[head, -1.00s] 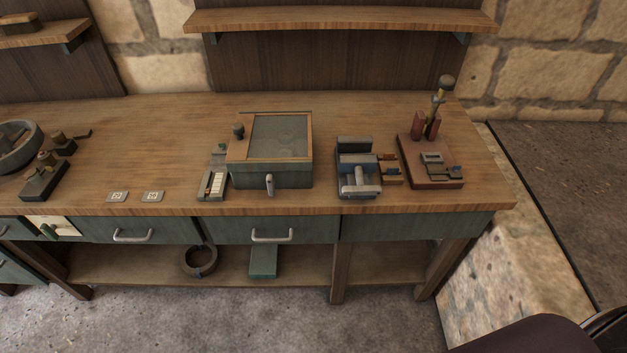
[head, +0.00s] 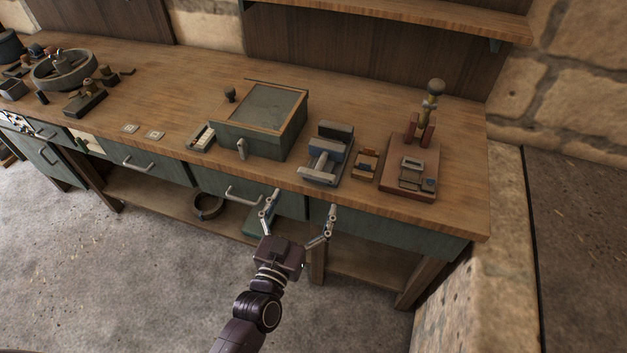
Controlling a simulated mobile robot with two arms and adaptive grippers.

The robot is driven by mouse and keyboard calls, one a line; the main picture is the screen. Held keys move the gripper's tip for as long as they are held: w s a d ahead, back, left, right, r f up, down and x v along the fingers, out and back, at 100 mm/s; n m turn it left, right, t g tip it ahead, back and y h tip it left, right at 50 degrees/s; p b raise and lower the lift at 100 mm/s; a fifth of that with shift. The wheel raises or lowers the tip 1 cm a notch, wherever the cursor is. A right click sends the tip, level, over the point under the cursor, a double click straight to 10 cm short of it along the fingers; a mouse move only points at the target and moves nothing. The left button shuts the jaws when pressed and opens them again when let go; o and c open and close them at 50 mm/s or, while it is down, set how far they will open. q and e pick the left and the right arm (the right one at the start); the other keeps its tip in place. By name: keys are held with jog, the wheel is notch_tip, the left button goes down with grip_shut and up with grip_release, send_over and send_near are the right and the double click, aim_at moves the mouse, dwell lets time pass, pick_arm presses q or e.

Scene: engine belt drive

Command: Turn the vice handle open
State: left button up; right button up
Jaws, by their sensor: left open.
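The vice (head: 327,152) is a small grey and blue block device near the front edge of the wooden bench. A grey T-shaped handle (head: 321,168) shows on its front side. My left gripper (head: 301,203) is in front of the bench, its two fingers spread wide and empty. The fingertips are below and nearer than the vice, apart from it, in front of the green drawer fronts. My right gripper is not in view.
A green box with a framed lid (head: 262,121) stands left of the vice. A small wooden block piece (head: 365,165) and a reddish base with an upright lever (head: 410,170) stand to its right. The bench (head: 462,190) ends at the right.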

aim_at(315, 178)
pick_arm(q)
jog(key=x, duration=0.5)
jog(key=shift+w+p, duration=0.1)
jog(key=shift+p, duration=0.3)
jog(key=shift+w+d, duration=0.3)
jog(key=shift+w, duration=0.45)
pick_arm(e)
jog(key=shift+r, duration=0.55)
pick_arm(q)
jog(key=c, duration=1.2)
jog(key=shift+o, duration=0.2)
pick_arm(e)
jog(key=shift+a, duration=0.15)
